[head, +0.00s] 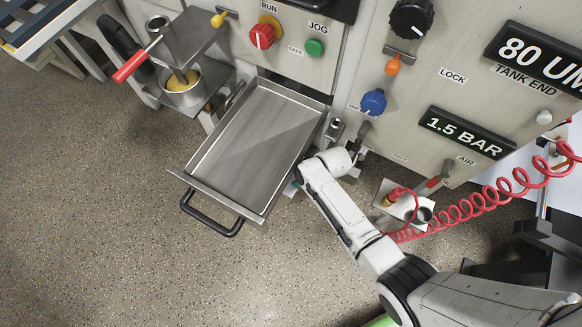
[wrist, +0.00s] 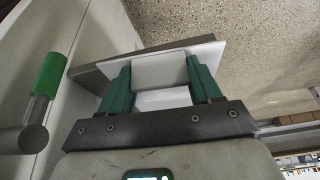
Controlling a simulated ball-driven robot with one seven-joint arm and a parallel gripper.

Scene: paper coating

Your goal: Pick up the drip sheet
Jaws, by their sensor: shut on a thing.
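My gripper (wrist: 160,80) shows in the wrist view with its two green fingers on either side of a pale grey block. A flat white sheet (wrist: 207,50), which looks like the drip sheet, lies behind and around this block. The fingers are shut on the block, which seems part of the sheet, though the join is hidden. A darker grey edge runs along the sheet's far side. In the head view my gripper (head: 297,182) is mostly hidden by my wrist at the right side of the metal tray. A small white patch shows there.
The metal tray (head: 222,182) is pulled out, with a black handle (head: 210,222) in front. A pot (head: 181,82) with yellow contents stands at upper left. A red coiled hose (head: 470,207) hangs at right. A green-gripped lever (wrist: 48,76) is left in the wrist view. Open floor lies left.

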